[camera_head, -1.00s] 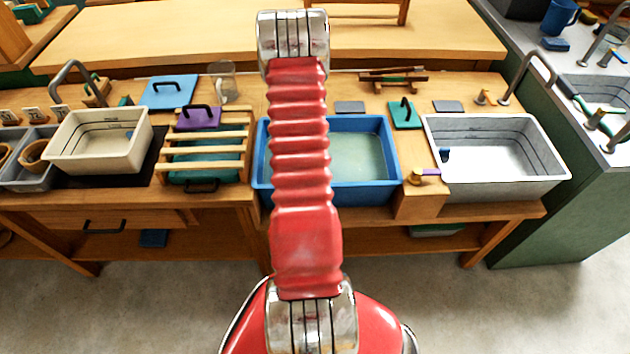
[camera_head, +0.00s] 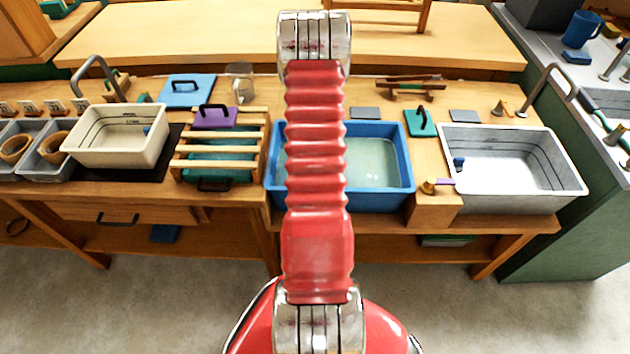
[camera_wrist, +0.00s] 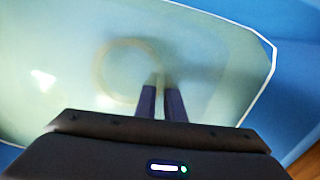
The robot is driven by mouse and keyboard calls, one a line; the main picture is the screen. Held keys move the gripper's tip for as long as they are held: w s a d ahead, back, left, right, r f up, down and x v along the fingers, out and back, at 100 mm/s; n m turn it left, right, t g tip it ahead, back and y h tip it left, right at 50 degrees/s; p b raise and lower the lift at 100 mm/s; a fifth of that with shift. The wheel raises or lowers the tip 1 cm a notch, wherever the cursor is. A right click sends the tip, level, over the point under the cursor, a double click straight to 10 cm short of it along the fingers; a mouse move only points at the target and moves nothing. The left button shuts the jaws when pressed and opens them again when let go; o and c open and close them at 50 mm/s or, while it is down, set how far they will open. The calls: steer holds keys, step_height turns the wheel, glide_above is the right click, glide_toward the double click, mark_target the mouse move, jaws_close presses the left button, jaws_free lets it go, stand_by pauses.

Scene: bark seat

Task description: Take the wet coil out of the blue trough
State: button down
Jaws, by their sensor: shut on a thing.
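The blue trough (camera_head: 388,199) stands in the middle of the bench in the head view, holding pale greenish water. My red arm crosses in front of its left part and hides my gripper there. In the wrist view my gripper (camera_wrist: 161,88) points down into the trough (camera_wrist: 292,62), its two dark fingers close together. The wet coil (camera_wrist: 99,66) shows there as a faint, blurred tan ring in the water. Its right side meets the fingertips, and my gripper is shut on it. I cannot tell how far it is off the trough's bottom.
A slatted rack (camera_head: 212,147) stands just left of the trough. A wooden block with a brass tap (camera_head: 430,187) and a grey basin (camera_head: 515,198) stand to its right. A cream tub (camera_head: 118,148) is farther left.

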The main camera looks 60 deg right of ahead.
step_height(320, 180, up, 9)
stand_by(0.4)
stand_by(0.5)
